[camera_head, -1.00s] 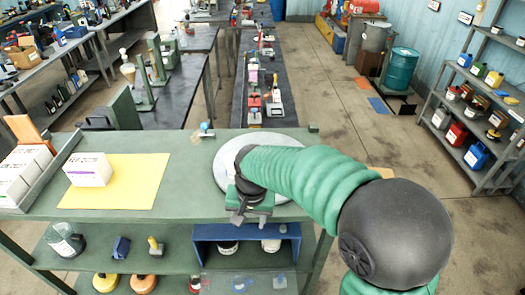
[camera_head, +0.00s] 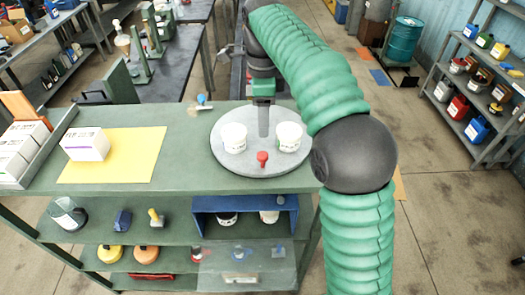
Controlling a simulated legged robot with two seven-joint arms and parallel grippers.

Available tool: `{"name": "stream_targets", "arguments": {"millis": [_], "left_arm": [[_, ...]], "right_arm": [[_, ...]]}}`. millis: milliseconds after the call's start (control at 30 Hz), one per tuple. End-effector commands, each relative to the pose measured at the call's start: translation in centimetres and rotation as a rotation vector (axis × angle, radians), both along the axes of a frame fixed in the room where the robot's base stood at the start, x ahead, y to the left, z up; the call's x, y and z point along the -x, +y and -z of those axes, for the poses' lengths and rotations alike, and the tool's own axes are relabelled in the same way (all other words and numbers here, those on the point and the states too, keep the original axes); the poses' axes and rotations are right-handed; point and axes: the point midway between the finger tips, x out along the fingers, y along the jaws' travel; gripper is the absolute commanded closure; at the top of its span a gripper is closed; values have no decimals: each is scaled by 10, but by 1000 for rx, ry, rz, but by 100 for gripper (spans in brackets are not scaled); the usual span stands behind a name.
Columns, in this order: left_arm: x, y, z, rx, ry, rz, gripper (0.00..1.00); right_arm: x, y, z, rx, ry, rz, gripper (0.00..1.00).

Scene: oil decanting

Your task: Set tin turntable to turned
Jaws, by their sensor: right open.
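The tin turntable (camera_head: 230,160) is a round grey disc on the green bench top. Two white tins stand on it, a left tin (camera_head: 234,138) and a right tin (camera_head: 288,137). A red knob (camera_head: 262,158) sits near its front edge. A grey upright bar (camera_head: 263,122) shows between the tins; I cannot tell whether it is a post or part of my gripper. My right gripper (camera_head: 263,102) is open at the turntable's back, below its green block, and its fingertips are not clear. It holds no tin. My left gripper is not in view.
A white box (camera_head: 85,145) stands on a yellow mat (camera_head: 135,160) at the left. A small blue-topped item (camera_head: 202,102) lies at the bench's back edge. The lower shelf (camera_head: 180,228) holds several items. The bench between mat and turntable is clear.

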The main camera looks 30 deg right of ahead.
Motion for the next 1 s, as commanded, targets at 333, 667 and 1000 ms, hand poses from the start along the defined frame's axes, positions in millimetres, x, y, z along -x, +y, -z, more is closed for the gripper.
{"name": "stream_targets", "arguments": {"millis": [333, 667, 1000], "left_arm": [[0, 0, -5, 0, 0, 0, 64], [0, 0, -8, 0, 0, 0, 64], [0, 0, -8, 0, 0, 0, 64]], "right_arm": [[0, 2, 86, 0, 2, -2, 49], [0, 1, 115, 0, -1, -3, 49], [-1, 1, 115, 0, -2, -3, 74]]}}
